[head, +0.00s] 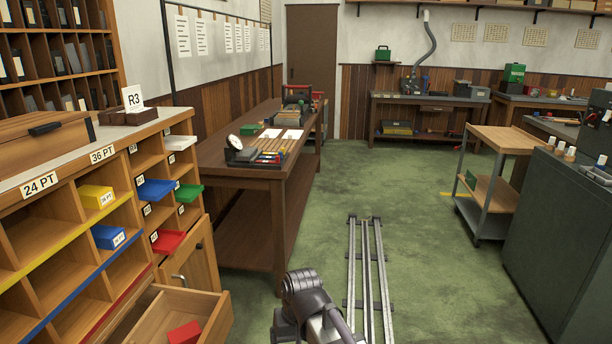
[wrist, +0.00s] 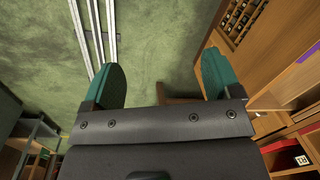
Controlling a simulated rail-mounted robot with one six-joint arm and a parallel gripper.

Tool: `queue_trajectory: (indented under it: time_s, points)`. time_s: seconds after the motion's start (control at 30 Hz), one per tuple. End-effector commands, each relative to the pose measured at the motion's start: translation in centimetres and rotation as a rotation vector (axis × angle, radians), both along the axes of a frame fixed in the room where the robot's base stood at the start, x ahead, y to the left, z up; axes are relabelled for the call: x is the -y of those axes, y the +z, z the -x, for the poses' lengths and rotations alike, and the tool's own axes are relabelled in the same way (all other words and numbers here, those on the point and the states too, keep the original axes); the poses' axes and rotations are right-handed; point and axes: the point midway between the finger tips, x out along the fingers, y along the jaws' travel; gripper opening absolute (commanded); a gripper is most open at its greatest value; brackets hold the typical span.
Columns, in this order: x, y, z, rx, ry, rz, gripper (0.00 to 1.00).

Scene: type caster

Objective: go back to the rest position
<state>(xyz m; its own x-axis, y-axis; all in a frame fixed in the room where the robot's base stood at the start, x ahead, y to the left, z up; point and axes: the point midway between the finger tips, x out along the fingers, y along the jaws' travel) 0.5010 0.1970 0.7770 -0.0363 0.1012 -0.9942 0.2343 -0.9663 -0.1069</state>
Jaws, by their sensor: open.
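My gripper (wrist: 163,85) shows in the wrist view with its two green fingers wide apart and nothing between them. Behind the gap I see the green floor and part of wooden furniture. In the head view part of my arm shows at the bottom centre, over the floor beside the rails; the gripper's fingers cannot be made out there. The floor rails (head: 367,265) run away from me up the aisle, and they also show in the wrist view (wrist: 95,35) at upper left.
A wooden cabinet (head: 63,178) with coloured bins stands at left. Its lower drawer (head: 215,318) is pulled out with a red block (head: 185,333) inside. A long wooden table (head: 250,180) stands beyond. A cart (head: 485,190) and dark green cabinet (head: 565,235) stand at right. The aisle floor is clear.

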Motion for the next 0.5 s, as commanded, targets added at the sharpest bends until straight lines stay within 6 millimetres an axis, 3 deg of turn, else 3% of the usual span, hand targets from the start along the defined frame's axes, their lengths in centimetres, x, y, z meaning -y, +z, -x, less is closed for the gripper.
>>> queue_trajectory:
  time_s: [0.03,0.1,0.27,0.33,0.4,0.5]
  points:
    - [3.9,-1.8,1.3,0.013,0.001,0.026,0.84]
    - [8.3,-2.9,2.3,0.026,-0.008,0.061,0.84]
    - [16.9,-5.5,4.7,0.028,-0.164,0.108,0.84]
    - [20.2,-6.6,4.6,0.024,-0.247,0.107,0.84]
    - [19.9,-1.2,4.4,0.023,-0.241,0.106,0.84]
    - [19.9,2.4,4.4,0.023,-0.239,0.106,0.84]
